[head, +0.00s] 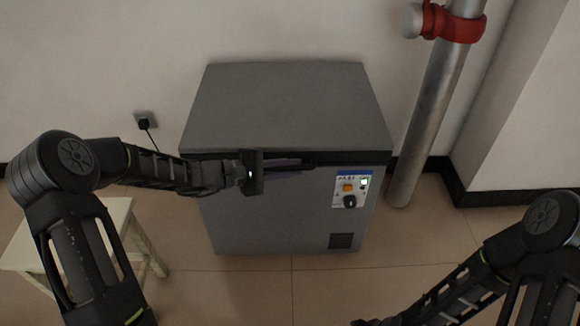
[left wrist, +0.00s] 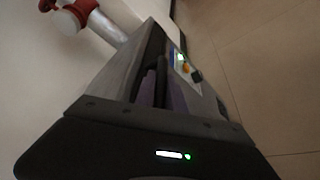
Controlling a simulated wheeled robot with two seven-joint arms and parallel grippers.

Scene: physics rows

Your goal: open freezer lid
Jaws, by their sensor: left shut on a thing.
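A grey chest freezer (head: 230,225) stands against the wall in the head view. Its flat grey lid (head: 285,105) is down, with a dark band along its front edge. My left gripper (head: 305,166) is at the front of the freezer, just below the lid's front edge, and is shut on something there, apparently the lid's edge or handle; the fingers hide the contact. In the left wrist view the fingers (left wrist: 155,88) reach along the freezer front (left wrist: 207,103). Only part of my right arm shows at the lower right of the head view; its fingertips are not clear.
A control panel (head: 351,188) with an orange switch and black knob is on the freezer's front right. A metal pipe (head: 436,110) with a red clamp stands to the right. A pale stool (head: 120,215) is at the left, below a wall plug (head: 146,120). Floor in front is clear.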

